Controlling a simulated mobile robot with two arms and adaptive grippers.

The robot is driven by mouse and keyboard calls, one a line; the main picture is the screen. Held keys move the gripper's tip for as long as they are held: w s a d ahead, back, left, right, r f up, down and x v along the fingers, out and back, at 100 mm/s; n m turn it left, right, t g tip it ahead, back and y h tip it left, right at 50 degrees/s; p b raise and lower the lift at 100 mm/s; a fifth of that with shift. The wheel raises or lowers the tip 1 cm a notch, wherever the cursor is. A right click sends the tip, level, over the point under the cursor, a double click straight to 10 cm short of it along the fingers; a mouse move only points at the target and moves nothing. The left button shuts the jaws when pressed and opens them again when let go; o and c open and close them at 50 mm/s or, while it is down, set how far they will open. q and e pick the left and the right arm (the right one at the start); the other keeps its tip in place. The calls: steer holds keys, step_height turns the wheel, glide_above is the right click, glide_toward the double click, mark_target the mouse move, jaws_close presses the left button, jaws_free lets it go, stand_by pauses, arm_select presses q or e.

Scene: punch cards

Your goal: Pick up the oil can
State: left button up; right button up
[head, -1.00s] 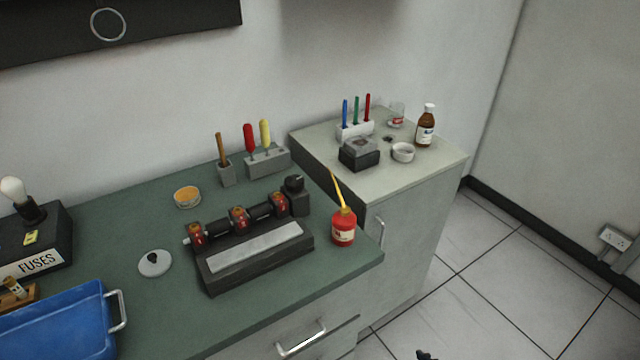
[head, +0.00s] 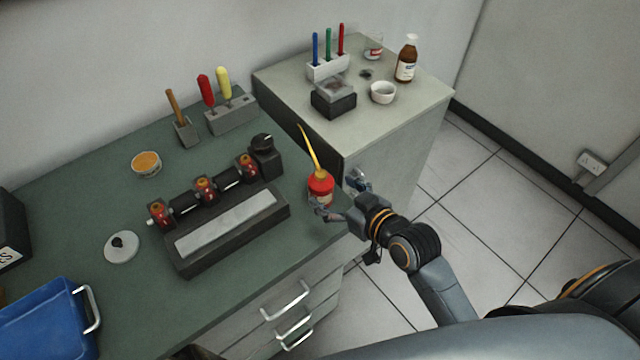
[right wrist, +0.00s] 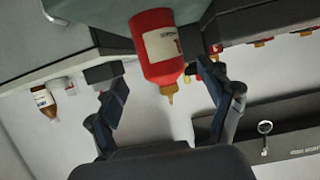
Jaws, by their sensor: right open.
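The oil can (head: 320,187), red with a pale label and a thin yellow spout, stands upright near the right front corner of the green bench (head: 228,288). My right gripper (head: 338,195) is open right beside it in the head view, partly covering its lower body. In the right wrist view the red can (right wrist: 156,48) appears inverted, ahead of and between the two spread fingers (right wrist: 168,88), with gaps showing on both sides. My left gripper is out of view.
Left of the can stands a dark fixture with a pale strip (head: 225,222). A grey cabinet (head: 415,85) behind carries a brown bottle (head: 406,60), a white bowl (head: 383,92) and a pen holder (head: 328,67). A blue tray (head: 45,318) lies at left.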

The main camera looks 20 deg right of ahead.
mark_target(321, 185)
steer(key=shift+w+a+f, duration=0.15)
steer(key=shift+w+a, duration=0.1)
steer(key=shift+w, duration=0.2)
steer(key=p+x, duration=0.1)
steer(key=x, duration=0.2)
steer(key=shift+w+a+f, duration=0.15)
steer(key=shift+w, duration=0.1)
steer(key=shift+w+a+f, duration=0.1)
steer(key=shift+w+f, duration=0.15)
steer(key=shift+w, duration=0.1)
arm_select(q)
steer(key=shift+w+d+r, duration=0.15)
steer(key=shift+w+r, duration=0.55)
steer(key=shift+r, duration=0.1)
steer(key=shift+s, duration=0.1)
arm_select(e)
steer(key=shift+s, duration=0.1)
steer(key=shift+c, duration=0.4)
steer(key=c, duration=0.3)
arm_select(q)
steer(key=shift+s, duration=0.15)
arm_select(e)
steer(key=c, duration=1.1)
steer(key=shift+r, duration=0.1)
